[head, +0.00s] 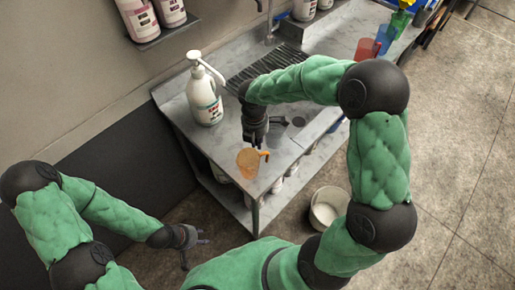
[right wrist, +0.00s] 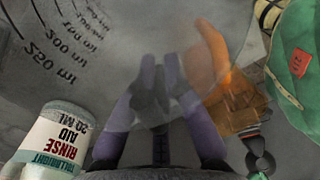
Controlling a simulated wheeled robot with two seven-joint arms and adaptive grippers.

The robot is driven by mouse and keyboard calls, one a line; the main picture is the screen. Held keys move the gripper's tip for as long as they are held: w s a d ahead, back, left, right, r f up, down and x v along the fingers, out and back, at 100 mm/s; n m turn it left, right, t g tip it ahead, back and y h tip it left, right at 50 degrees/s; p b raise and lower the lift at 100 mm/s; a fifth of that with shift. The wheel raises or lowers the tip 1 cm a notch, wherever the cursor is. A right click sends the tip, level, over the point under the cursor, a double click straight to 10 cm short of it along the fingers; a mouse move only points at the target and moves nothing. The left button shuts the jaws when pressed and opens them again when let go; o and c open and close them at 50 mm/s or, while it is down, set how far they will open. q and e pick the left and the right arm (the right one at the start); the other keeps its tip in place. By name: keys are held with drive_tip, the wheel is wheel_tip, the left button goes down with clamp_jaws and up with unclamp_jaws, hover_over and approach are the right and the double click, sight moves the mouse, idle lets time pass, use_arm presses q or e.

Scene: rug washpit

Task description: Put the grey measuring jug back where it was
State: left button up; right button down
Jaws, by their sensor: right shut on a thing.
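The grey measuring jug (right wrist: 95,60) is see-through and fills much of the right wrist view, with its millilitre marks at upper left. My right gripper (right wrist: 160,72) is shut on it, its fingers seen partly through the grey wall. In the head view my right gripper (head: 256,143) is over the front of the metal bench; I cannot make out the grey jug clearly there. An orange jug (head: 248,163) shows just below that gripper, and also at the right in the wrist view (right wrist: 232,95). My left gripper (head: 194,252) is open and empty, low at the left, away from the bench.
A white pump bottle (head: 204,101) stands on the metal bench (head: 228,137) left of my right arm. Red (head: 366,49), blue and green jugs stand at the far end. A white bucket (head: 327,206) is on the floor. A labelled rinse aid bottle (right wrist: 50,142) shows in the wrist view.

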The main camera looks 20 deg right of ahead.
drive_tip(key=shift+f+b, duration=0.45)
drive_tip(key=shift+f, duration=1.7)
drive_tip(key=shift+f, duration=0.1)
drive_tip(key=c, duration=1.3)
unclamp_jaws()
drive_tip(key=r+p, duration=0.1)
drive_tip(key=r, duration=0.7)
drive_tip(key=r+p, duration=0.1)
drive_tip(key=r, duration=0.3)
drive_tip(key=shift+w+a+r+p, duration=0.1)
drive_tip(key=shift+w+a+p, duration=0.05)
drive_tip(key=shift+a+p, duration=0.15)
